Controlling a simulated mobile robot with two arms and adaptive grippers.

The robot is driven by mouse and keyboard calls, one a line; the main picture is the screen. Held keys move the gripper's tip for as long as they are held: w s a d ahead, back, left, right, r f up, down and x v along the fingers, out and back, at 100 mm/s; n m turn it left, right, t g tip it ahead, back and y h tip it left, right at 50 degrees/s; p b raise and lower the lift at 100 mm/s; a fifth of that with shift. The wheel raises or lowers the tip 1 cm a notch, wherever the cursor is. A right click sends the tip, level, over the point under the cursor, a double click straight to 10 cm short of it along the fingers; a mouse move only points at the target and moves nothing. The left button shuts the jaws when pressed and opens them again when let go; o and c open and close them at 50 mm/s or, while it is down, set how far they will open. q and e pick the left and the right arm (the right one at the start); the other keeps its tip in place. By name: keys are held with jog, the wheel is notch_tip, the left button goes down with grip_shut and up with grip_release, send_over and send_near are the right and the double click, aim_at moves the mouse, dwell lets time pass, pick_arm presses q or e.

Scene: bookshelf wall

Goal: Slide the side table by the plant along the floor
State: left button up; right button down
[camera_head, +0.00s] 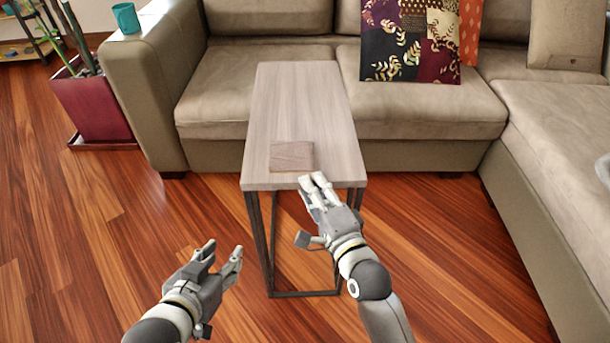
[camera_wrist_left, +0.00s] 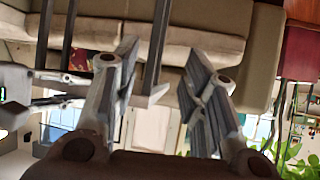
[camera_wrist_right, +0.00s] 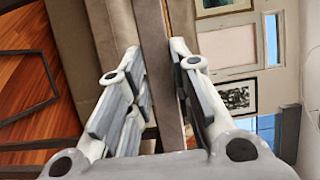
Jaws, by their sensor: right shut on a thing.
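The side table (camera_head: 300,105) has a light wood top on a dark metal frame and stands upright on the floor in front of the sofa. My right gripper (camera_head: 316,182) is at the near edge of its top, right of centre. In the right wrist view, the tabletop (camera_wrist_right: 158,55) runs between the fingers, and the gripper is shut on it. My left gripper (camera_head: 222,254) is open and empty, left of the table and apart from it. In the left wrist view, a table leg (camera_wrist_left: 156,45) shows beyond the spread fingers. The plant (camera_head: 78,35) stands in a red pot (camera_head: 95,105) at far left.
A flat square piece (camera_head: 292,156) lies on the tabletop near its front edge. The beige sofa (camera_head: 250,75) is close behind the table, and its long section (camera_head: 555,190) bounds the right. A teal cup (camera_head: 126,17) sits on the armrest. The wooden floor (camera_head: 80,240) at left is clear.

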aim_at(331, 166)
jog(key=shift+w+d+r, duration=0.25)
jog(key=shift+w+d, duration=0.35)
jog(key=shift+w, duration=0.1)
jog(key=w+d, duration=0.1)
jog(key=w, duration=0.2)
jog(key=shift+d, duration=0.35)
jog(key=shift+w+d, duration=0.4)
jog(key=shift+w, duration=0.2)
pick_arm(q)
jog(key=shift+s+a+f+g, duration=0.25)
jog(key=shift+s+f+g, duration=0.2)
jog(key=shift+s, duration=0.1)
pick_arm(e)
jog(key=shift+w, duration=0.1)
